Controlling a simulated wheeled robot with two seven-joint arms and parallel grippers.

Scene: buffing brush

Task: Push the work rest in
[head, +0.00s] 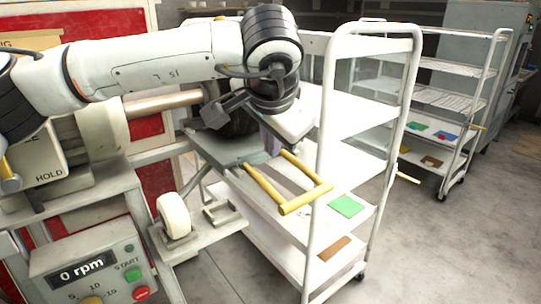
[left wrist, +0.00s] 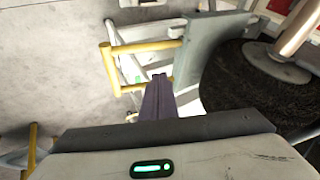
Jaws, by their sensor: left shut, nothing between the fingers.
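The work rest (head: 232,152) is a grey plate with a yellow U-shaped handle (head: 306,201), sticking out in front of the dark round brush (head: 236,122). My left gripper (head: 272,147) is above and beside the plate, near the handle's base, fingers pointing down. In the left wrist view its purple-grey fingers (left wrist: 159,80) are together with nothing between them. There the yellow handle (left wrist: 108,65) is beyond and left of the fingertips, and the grey plate (left wrist: 216,48) is to their right. Whether the fingers touch the rest I cannot tell. My right gripper is not in view.
A white shelf cart (head: 340,110) with a green item (head: 346,206) and a brown item (head: 334,248) stands close behind the handle. A control box (head: 82,266) reading 0 rpm is at lower left. Another shelf cart (head: 447,101) is farther right. Floor (head: 450,240) at right is clear.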

